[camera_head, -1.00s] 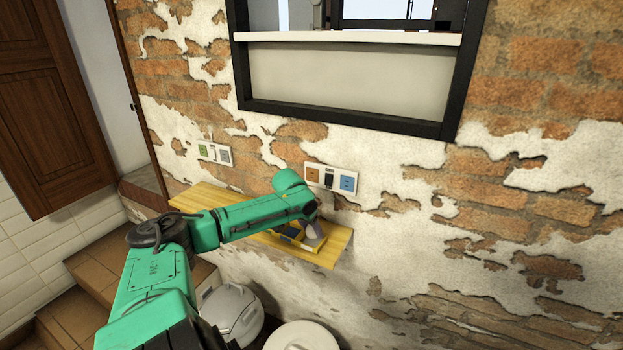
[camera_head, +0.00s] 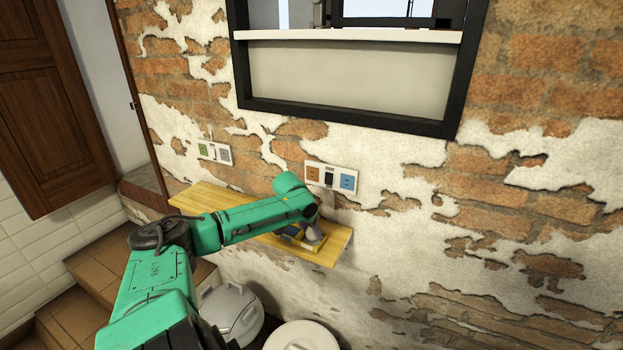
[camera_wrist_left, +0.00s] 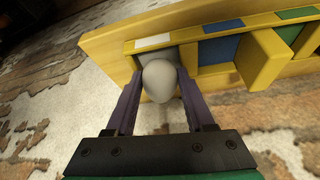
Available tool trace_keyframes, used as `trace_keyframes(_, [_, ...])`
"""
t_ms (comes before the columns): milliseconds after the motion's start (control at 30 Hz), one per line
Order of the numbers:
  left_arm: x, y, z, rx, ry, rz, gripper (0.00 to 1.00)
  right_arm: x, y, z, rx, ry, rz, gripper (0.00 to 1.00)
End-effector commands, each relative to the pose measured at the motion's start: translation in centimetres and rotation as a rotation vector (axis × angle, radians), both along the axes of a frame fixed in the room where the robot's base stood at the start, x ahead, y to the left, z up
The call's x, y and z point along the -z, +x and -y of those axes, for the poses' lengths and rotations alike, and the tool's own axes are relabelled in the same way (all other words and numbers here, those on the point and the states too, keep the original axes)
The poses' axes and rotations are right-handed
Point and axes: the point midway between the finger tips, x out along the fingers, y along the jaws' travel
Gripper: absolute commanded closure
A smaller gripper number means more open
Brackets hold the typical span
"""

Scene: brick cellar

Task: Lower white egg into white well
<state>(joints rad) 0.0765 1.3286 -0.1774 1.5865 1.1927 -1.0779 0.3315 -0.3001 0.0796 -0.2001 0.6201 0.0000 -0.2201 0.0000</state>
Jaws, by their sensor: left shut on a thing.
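In the left wrist view my left gripper (camera_wrist_left: 159,88) has its purple fingers shut on the white egg (camera_wrist_left: 159,78), one finger on each side. The yellow tray (camera_wrist_left: 126,48) has colour patches along its edge: white, blue and green. The egg is at the white well (camera_wrist_left: 184,57), by the white patch (camera_wrist_left: 153,42), and covers part of its opening. I cannot tell whether the egg touches the well's floor. In the head view my left gripper (camera_head: 313,234) is over the tray (camera_head: 293,235), small and partly hidden by my wrist. My right gripper is not in view.
The tray stands on a narrow wooden shelf (camera_head: 335,248) against the brick wall. Wall plates with coloured squares (camera_head: 331,179) are just above it. White round lidded things (camera_head: 301,337) are below the shelf.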

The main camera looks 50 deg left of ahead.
Motion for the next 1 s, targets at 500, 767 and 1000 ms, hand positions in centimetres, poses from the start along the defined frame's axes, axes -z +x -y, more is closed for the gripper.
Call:
trace_keyframes(500, [-0.1, -0.1, 0.0, 0.000, 0.000, -0.001, 0.12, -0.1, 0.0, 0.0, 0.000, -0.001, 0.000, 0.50])
trace_keyframes(767, [-1.9, -1.0, -0.2, -0.005, 0.004, -0.005, 0.12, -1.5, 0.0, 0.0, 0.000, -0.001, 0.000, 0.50])
trace_keyframes(1000, [-6.2, -2.4, 0.7, 0.000, -0.004, -0.005, 0.12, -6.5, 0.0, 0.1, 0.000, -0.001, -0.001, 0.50])
